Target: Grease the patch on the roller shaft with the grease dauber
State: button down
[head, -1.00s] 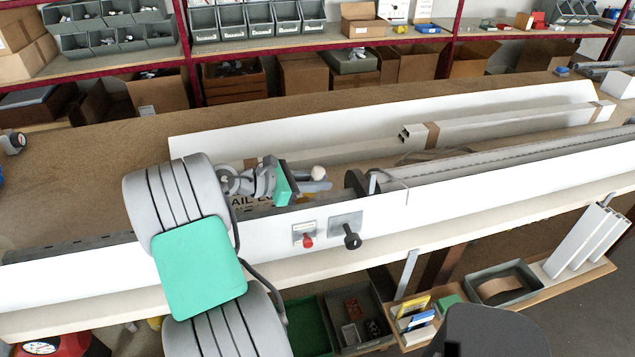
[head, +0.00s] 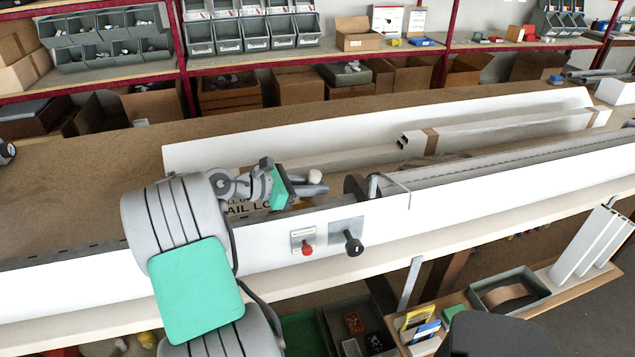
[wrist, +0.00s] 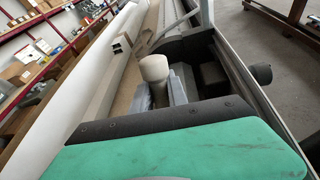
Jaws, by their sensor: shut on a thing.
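My gripper (head: 306,187) is over the long white trough of the machine, left of the dark round end plate (head: 355,187). It is shut on the grease dauber, whose cream rounded head (head: 315,176) sticks up above the fingers. In the wrist view the dauber (wrist: 154,68) stands between the two grey fingers (wrist: 158,95), head clear of them. The long grey roller shaft (head: 500,158) runs to the right beyond the end plate, apart from the dauber. I cannot make out the patch on it.
A grey bracket and thin bent rod (head: 374,185) stand beside the end plate. The front panel (head: 440,205) carries a red knob (head: 306,248) and a black knob (head: 353,244). The brown bench top behind is mostly clear.

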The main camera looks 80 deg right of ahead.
aim_at(317, 177)
jog(key=shift+s+a+r+p, duration=0.15)
jog(key=shift+a+p, duration=0.4)
jog(key=shift+a, duration=0.2)
jog(key=shift+s+a+r+p, duration=0.15)
jog(key=shift+s+a+p, duration=0.05)
jog(key=shift+p, duration=0.2)
jog(key=shift+w+r+p, duration=0.1)
jog(key=shift+r+p, duration=0.6)
jog(key=shift+r, duration=0.25)
jog(key=shift+s+r+p, duration=0.25)
jog(key=shift+r+p, duration=0.3)
jog(key=shift+p, duration=0.25)
notch_tip(317, 177, up, 5)
jog(key=p, duration=0.6)
jog(key=shift+f, duration=0.2)
jog(key=shift+f, duration=0.1)
